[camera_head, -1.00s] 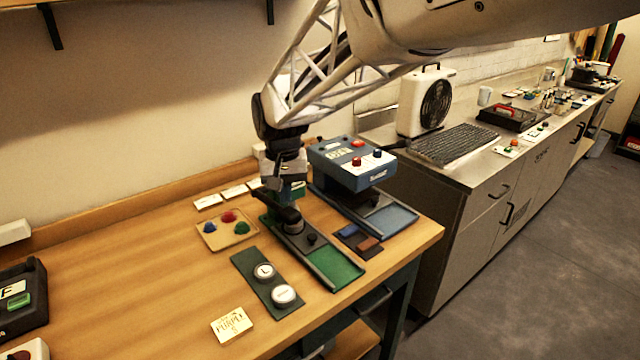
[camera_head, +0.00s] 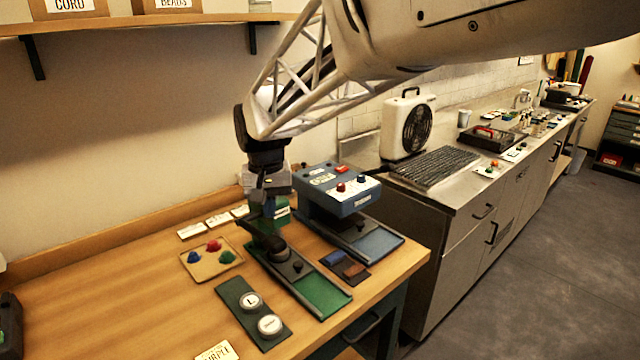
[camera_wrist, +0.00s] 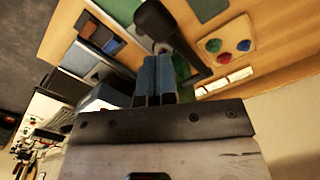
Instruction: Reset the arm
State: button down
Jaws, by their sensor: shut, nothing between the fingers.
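My gripper (camera_head: 266,206) hangs pointing down over the back end of a green-and-black press-like device (camera_head: 322,294) on the wooden table. In the wrist view its two blue-grey fingers (camera_wrist: 154,80) are side by side and closed, with nothing held between them. A black lever with a round end (camera_wrist: 155,20) shows just beyond the fingers in that view. I cannot tell the exact gap between fingers and device.
A blue machine (camera_head: 338,190) stands close on the right. A tray with coloured pieces (camera_head: 212,262) and a dark strip with two round white badges (camera_head: 253,312) lie nearby. A shelf (camera_head: 130,24) runs along the wall. The table's left part is mostly clear.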

jog(key=s+d+m+t, duration=0.1)
jog(key=s+d, duration=0.5)
jog(key=d, duration=0.3)
jog(key=s+d+r+m, duration=0.1)
jog(key=s+d, duration=0.5)
jog(key=d, duration=0.4)
jog(key=s+d+t, duration=0.1)
jog(key=s+d, duration=0.5)
jog(key=d, duration=0.3)
jog(key=s+d+f, duration=0.1)
jog(key=s+d, duration=0.2)
jog(key=s, duration=0.1)
jog(key=s+d+f+m, duration=0.1)
jog(key=s+d+f, duration=0.1)
jog(key=s, duration=0.3)
jog(key=shift+s+d+f+t, duration=0.15)
jog(key=shift+d+f+t, duration=0.15)
jog(key=shift+d, duration=0.1)
jog(key=shift+r, duration=0.1)
